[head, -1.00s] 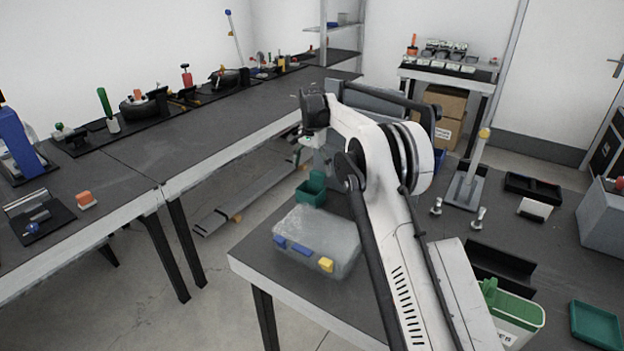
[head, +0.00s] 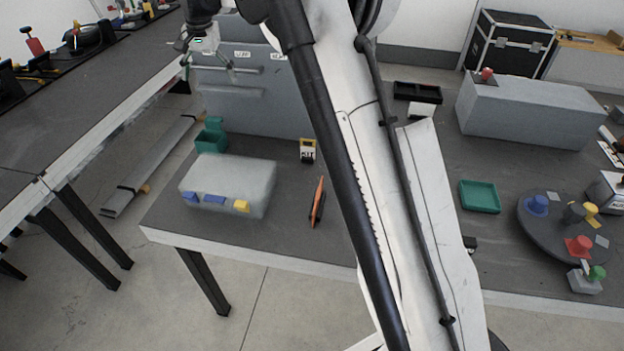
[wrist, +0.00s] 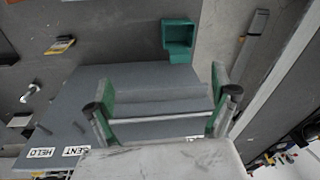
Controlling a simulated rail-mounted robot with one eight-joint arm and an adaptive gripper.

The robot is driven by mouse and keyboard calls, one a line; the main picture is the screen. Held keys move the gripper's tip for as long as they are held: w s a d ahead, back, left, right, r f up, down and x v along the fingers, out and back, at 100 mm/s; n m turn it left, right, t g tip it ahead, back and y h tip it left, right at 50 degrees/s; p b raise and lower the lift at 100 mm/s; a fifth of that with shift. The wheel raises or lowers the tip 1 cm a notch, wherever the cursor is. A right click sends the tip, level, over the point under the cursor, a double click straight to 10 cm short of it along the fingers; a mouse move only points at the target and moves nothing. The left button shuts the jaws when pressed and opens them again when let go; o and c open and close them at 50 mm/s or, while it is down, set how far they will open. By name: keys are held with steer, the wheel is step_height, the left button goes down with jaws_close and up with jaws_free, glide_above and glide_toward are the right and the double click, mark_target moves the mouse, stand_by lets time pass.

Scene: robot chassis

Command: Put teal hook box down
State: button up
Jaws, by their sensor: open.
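The teal hook box (head: 211,138) stands on the dark table near its left edge, just behind the clear case. It also shows in the wrist view (wrist: 180,42), top centre, with its open side visible.
A grey panel with labels (head: 250,95) stands behind the box and lies below my fingers in the wrist view. The translucent case (head: 228,185) with blue and yellow latches is in front. A yellow-black kit item (head: 307,150) and an orange tool (head: 317,200) are to the right.

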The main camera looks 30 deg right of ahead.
steer(key=s+d+r+n+t, duration=0.2)
steer(key=s+r, duration=0.3)
steer(key=s, duration=0.8)
steer(key=s+d+r+n+t, duration=0.1)
steer(key=s+d+r, duration=0.25)
steer(key=s, duration=0.85)
steer(key=s+d+f+n+t, duration=0.1)
steer(key=s+f, duration=0.3)
steer(key=s, duration=0.7)
steer(key=s+f+n+t, duration=0.1)
steer(key=s+f, duration=0.4)
steer(key=s, duration=0.6)
steer(key=shift+s+d+f+n+t, duration=0.25)
steer(key=shift+d+n+t, duration=0.1)
steer(key=shift+n, duration=0.15)
